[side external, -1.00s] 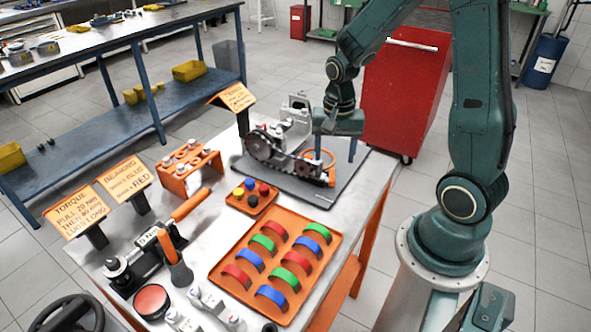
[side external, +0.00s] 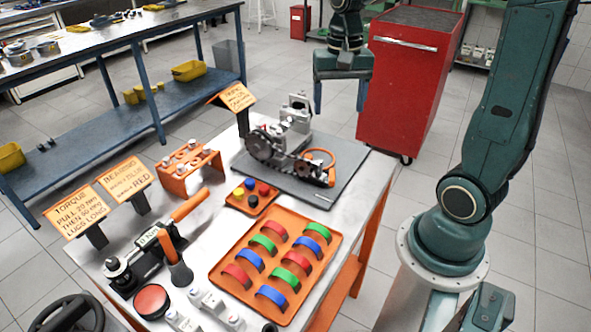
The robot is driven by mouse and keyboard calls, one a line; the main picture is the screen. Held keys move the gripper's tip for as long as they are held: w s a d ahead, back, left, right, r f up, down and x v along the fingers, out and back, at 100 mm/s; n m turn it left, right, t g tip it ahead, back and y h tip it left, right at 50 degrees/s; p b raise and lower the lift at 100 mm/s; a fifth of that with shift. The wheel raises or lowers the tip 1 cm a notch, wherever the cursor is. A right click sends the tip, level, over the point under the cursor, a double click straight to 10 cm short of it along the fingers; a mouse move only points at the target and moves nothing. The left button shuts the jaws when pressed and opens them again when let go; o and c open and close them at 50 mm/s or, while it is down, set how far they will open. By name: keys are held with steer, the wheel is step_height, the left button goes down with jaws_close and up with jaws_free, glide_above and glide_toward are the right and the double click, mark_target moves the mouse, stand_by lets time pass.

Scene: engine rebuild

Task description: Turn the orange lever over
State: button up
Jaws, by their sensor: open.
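An orange curved lever (side external: 333,158) is at the right end of the grey engine assembly (side external: 282,148), which sits on a dark grey mat (side external: 318,192). A small orange piece (side external: 331,178) shows just below the lever at the same end. My gripper (side external: 340,108) is open and empty, fingers pointing down. In the picture it is above and to the right of the engine assembly, clear of the lever. How far it is from the lever in depth is hard to tell.
An orange tray (side external: 222,272) of red, green and blue bearing shells lies in front. A torque wrench with an orange handle (side external: 190,205) is at left. An orange rack (side external: 186,170) and sign cards (side external: 124,180) stand on the bench. A red cabinet (side external: 408,90) stands behind the bench.

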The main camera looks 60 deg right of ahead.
steer(key=n, duration=1.5)
glide_above(333, 174)
step_height(333, 174, down, 5)
steer(key=shift+f, duration=0.1)
steer(key=shift+f, duration=0.1)
steer(key=shift+f, duration=6.75)
steer(key=c, duration=1)
